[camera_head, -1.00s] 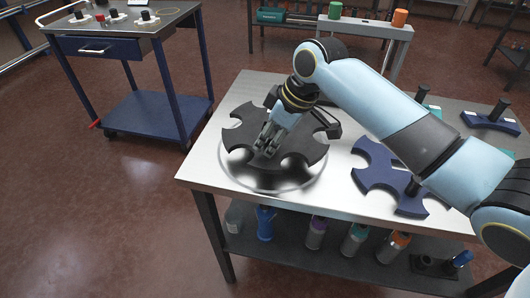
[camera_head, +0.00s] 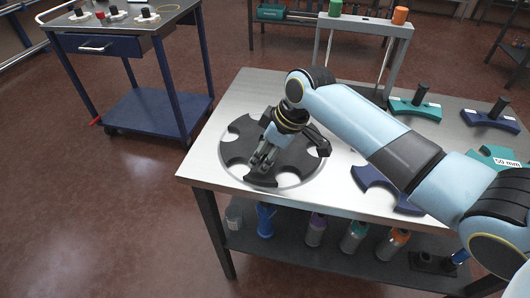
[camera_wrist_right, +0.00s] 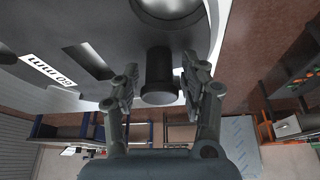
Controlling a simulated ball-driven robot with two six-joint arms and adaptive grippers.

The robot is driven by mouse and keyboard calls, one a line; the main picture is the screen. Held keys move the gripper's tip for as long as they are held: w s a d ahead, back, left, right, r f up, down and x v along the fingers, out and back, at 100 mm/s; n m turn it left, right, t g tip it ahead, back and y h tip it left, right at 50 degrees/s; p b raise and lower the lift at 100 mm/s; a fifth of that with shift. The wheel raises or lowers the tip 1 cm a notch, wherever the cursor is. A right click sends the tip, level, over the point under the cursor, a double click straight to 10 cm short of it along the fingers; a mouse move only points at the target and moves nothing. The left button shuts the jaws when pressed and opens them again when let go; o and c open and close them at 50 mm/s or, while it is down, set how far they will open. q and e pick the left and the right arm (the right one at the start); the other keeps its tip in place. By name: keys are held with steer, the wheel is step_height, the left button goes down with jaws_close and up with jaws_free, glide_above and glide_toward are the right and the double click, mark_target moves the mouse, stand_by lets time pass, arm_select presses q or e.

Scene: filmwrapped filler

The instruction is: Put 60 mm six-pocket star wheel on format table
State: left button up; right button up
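The black star wheel (camera_head: 240,150) with scooped pockets lies flat over the shiny round plate (camera_head: 308,187) on the steel table (camera_head: 215,178). Its white label, upside down in the wrist view, reads 60 mm (camera_wrist_right: 47,71). My right gripper (camera_head: 262,160) is low over the wheel's middle. In the wrist view its fingers (camera_wrist_right: 160,75) stand on both sides of the wheel's black knob (camera_wrist_right: 158,72), with a narrow gap visible at each side. The wheel's seating on the plate's centre is hidden. My left gripper is not in view.
A blue star wheel (camera_head: 375,182) lies right of the plate, partly behind my arm. Teal (camera_head: 414,108) and blue (camera_head: 490,119) handled parts and a teal 50 mm part (camera_head: 488,157) lie farther right. Bottles stand on the lower shelf (camera_head: 330,250). A blue cart (camera_head: 150,115) stands at left.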

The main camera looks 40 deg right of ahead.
steer(key=v, duration=1.2)
steer(key=shift+r, duration=0.1)
